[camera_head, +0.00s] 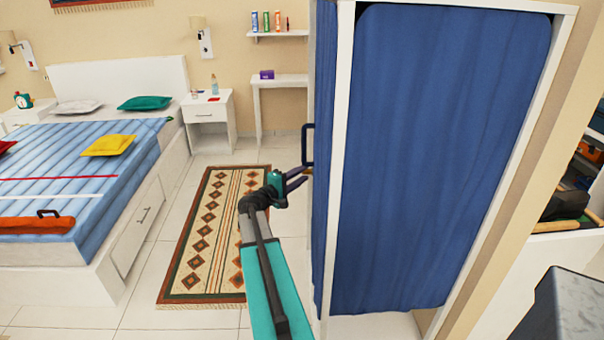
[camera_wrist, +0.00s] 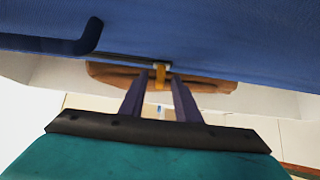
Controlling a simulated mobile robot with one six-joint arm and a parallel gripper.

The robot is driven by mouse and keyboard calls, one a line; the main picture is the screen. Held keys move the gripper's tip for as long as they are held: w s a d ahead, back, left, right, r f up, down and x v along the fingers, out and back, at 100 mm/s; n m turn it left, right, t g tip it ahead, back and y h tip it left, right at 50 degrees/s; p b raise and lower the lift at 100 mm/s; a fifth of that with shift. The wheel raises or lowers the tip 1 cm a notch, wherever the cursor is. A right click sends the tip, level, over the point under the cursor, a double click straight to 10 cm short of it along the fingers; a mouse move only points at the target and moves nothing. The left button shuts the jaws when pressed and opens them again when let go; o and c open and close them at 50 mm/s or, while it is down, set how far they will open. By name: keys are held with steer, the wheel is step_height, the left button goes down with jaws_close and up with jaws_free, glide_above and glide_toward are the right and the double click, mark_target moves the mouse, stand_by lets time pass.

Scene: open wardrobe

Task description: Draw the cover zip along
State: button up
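The blue wardrobe cover (camera_head: 440,160) hangs on a white frame, and it fills the top of the wrist view (camera_wrist: 200,40). A small orange-yellow zip pull (camera_wrist: 160,78) shows at the cover's edge in the wrist view. My gripper (camera_head: 304,177) reaches the cover's left side in the head view. In the wrist view my gripper's two dark fingers (camera_wrist: 158,88) are apart, with the pull between or just beyond their tips. I cannot tell whether they touch it. The zip line itself is mostly hidden.
A dark bar handle (camera_wrist: 75,42) sticks out from the cover left of the pull, and it also shows above my gripper in the head view (camera_head: 306,146). A patterned rug (camera_head: 210,235) lies on the floor. A bed (camera_head: 80,180) stands left.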

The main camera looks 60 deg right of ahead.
steer(key=shift+d, duration=0.4)
steer(key=shift+s, duration=0.1)
jaws_close()
steer(key=shift+r, duration=0.1)
step_height(320, 180, up, 38)
steer(key=p, duration=0.5)
steer(key=shift+r, duration=0.25)
steer(key=shift+c, duration=0.5)
jaws_free()
steer(key=shift+o, duration=0.5)
